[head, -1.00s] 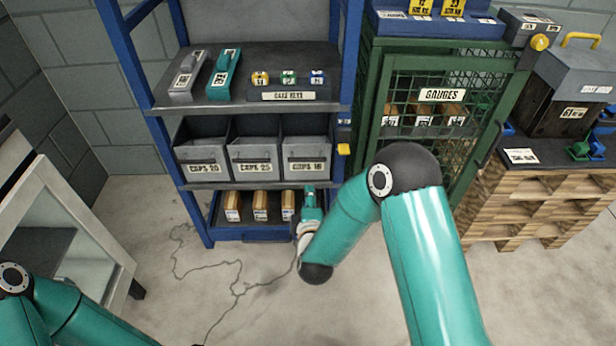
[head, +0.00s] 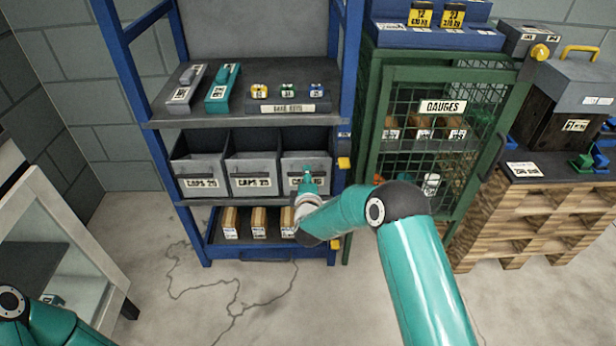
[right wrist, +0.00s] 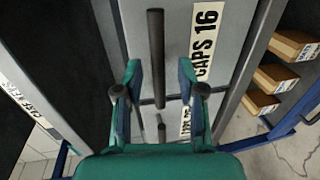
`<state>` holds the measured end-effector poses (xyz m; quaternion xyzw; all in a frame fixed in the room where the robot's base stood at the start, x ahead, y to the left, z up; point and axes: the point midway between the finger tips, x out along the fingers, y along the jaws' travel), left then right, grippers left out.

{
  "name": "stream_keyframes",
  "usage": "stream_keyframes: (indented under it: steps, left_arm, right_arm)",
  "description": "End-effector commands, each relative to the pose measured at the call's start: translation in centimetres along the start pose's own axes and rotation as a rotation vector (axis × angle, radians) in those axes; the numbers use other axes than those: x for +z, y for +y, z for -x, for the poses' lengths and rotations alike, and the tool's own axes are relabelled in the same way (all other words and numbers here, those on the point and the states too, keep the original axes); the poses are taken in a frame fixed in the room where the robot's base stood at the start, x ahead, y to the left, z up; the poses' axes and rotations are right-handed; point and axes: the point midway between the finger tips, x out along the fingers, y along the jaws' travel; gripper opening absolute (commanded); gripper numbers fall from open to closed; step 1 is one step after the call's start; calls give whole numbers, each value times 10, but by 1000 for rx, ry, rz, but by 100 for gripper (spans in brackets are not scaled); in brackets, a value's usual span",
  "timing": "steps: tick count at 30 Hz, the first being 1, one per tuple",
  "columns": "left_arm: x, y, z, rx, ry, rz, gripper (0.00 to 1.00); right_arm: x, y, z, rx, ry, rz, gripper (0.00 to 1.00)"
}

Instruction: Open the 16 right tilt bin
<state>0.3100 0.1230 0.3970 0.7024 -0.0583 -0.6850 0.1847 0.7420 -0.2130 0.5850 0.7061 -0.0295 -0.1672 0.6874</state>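The right tilt bin (head: 306,163) is a grey bin labelled CAPS 16 on the blue rack's middle shelf, level with its neighbours. My right gripper (head: 307,176) is in front of it and covers part of its label. In the right wrist view the bin's front (right wrist: 187,25) carries a dark bar handle (right wrist: 155,55) and the CAPS 16 label (right wrist: 205,40). My right gripper (right wrist: 160,92) is open there, with one finger on each side of the handle's line. I cannot tell whether it touches the handle. My left gripper is out of view.
Small boxes (head: 260,222) stand on the shelf below. A yellow latch (head: 344,163) is on the right post. The green gauge cage (head: 398,175) stands close to the right.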

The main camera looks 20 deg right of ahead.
Motion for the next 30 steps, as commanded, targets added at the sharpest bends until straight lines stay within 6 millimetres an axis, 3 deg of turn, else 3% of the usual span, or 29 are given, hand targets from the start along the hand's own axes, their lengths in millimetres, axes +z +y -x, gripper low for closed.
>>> stream_keyframes:
  steps: [6,17,24,30]
  left_arm:
    - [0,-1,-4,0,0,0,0]
    - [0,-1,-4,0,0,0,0]
    - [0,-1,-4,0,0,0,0]
    - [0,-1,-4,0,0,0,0]
  right_arm:
    - [0,-1,-19,0,0,0,39]
    - [-1,0,-22,-1,1,0,39]
    - [-1,0,-22,-1,1,0,0]
    - [-1,-1,-22,-2,2,0,0]
